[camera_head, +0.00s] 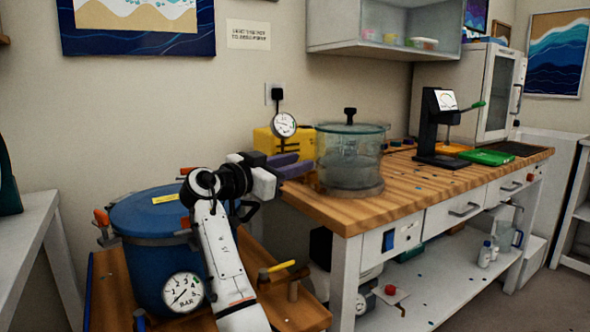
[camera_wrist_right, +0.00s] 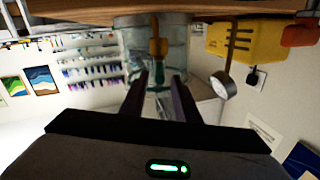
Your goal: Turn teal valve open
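My right gripper (camera_head: 295,166) is at the left end of the wooden bench, with its dark purple fingers pointing at the clear chamber (camera_head: 350,160) with a teal-edged lid. In the right wrist view, which is upside down, the gripper (camera_wrist_right: 161,82) is open with a gap between its fingers. An orange-yellow fitting (camera_wrist_right: 157,46) shows just past the fingertips, in front of the chamber (camera_wrist_right: 130,40). My left gripper is not in view.
A gauge (camera_head: 284,125) and a yellow box (camera_head: 266,141) stand behind the gripper. A blue tank (camera_head: 150,255) with its own gauge and a yellow handle (camera_head: 282,266) are at lower left. A black press (camera_head: 436,130) stands farther right on the bench (camera_head: 400,192).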

